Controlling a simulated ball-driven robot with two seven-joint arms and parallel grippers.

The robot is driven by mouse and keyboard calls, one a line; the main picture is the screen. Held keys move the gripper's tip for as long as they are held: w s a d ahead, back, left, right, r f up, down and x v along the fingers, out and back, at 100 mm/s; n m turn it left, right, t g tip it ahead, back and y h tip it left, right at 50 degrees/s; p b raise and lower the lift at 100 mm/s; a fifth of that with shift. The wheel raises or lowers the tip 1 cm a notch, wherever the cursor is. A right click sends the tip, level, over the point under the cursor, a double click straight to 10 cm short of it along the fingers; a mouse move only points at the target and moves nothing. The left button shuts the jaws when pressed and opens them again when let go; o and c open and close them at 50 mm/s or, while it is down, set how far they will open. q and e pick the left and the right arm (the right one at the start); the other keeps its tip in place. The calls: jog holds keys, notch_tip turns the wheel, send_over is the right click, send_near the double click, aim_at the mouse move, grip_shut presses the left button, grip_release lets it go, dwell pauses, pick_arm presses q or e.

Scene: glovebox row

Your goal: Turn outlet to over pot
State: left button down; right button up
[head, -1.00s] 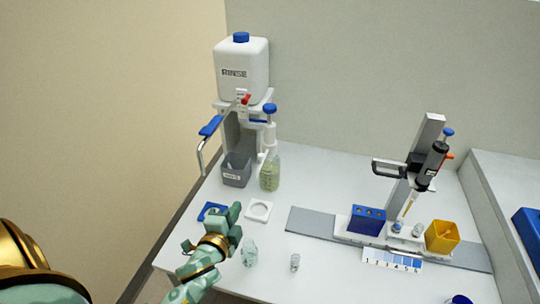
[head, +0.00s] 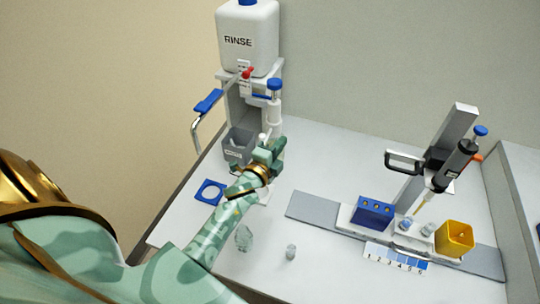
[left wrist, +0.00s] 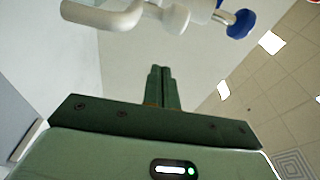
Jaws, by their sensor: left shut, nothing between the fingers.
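The rinse station stands at the back left, with a white RINSE tank (head: 248,42) on top. A bent metal tube with a blue lever (head: 208,101) swings out to its left. A white dispenser with a blue knob (head: 275,84) is at its right side. In the left wrist view a white curved spout (left wrist: 110,14) and blue knob (left wrist: 241,24) are above my fingers. Contact with the spout cannot be told. I cannot tell which vessel is the pot. My right gripper is not seen.
A grey bin (head: 239,146) stands under the station. A blue ring holder (head: 210,192) and small clear jars (head: 243,238) (head: 291,252) are near my arm. A blue rack (head: 373,213), a yellow container (head: 455,238) and a stand are to the right.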

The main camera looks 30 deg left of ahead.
pick_arm(q)
jog(key=a, duration=0.1)
jog(key=s+a, duration=0.1)
jog(key=a, duration=0.1)
jog(key=shift+s+a+f+p, duration=0.1)
jog(key=shift+s+a+p, duration=0.05)
jog(key=shift+a+p, duration=0.15)
